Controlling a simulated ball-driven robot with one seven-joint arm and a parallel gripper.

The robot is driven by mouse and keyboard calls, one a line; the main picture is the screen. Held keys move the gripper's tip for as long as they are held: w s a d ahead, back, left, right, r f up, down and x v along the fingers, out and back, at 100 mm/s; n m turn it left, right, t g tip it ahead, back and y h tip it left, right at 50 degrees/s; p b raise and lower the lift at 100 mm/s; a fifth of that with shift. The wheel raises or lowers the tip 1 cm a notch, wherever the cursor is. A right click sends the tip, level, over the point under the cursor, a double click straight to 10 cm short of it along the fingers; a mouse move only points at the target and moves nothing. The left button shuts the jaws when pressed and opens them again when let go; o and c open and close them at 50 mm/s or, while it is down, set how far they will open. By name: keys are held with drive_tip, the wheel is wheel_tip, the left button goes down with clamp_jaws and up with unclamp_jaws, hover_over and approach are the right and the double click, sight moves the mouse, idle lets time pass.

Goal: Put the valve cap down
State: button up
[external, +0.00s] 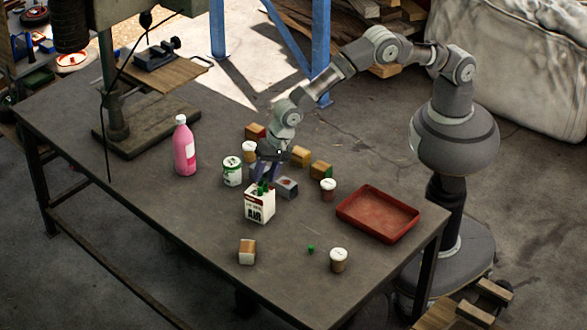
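A small green piece that looks like a valve cap (311,249) lies on the bare table top, left of a white-lidded jar. A white box marked AIR (260,206) stands near the middle of the table, with green showing at its open top. My gripper (265,178) points down right at the top of this box. Its fingertips are small and partly hidden by the box and the green pieces there. I cannot tell whether the fingers are open or shut, or whether a green cap is between them.
Around the box stand a green-labelled tin (232,172), a pink bottle (185,148), a grey block (286,187), wooden blocks (320,169) and jars (338,261). A red tray (350,215) lies at the right edge. A drill press stand (150,130) is at far left. The front left table is clear.

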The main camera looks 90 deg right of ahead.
drive_tip(key=shift+r, duration=0.15)
drive_tip(key=s+d+r+n+t+p, duration=0.15)
drive_tip(key=d+r, duration=0.45)
drive_tip(key=r, duration=1)
drive_tip(key=s+d+r+n+t+p, duration=0.1)
drive_tip(key=s+d+r+n+t, duration=0.15)
drive_tip(key=d+r, duration=0.9)
drive_tip(key=s+d+r+n+t+p, duration=0.1)
drive_tip(key=s+r+n+t, duration=0.15)
drive_tip(key=r, duration=1.75)
drive_tip(key=s+d+r+n+t, duration=0.1)
drive_tip(key=s+d+r+n, duration=0.1)
drive_tip(key=s+r, duration=0.3)
drive_tip(key=s+d+r+n+t+h, duration=0.1)
drive_tip(key=s+d+r+n+t, duration=0.1)
drive_tip(key=s+d+r, duration=0.3)
drive_tip(key=s+d+r+n+t, duration=0.2)
drive_tip(key=s+r, duration=0.4)
drive_tip(key=r, duration=0.5)
drive_tip(key=shift+s+d+r+n+h, duration=0.3)
drive_tip(key=shift+d+n, duration=0.15)
drive_tip(key=shift+d, duration=0.5)
drive_tip(key=shift+f, duration=0.15)
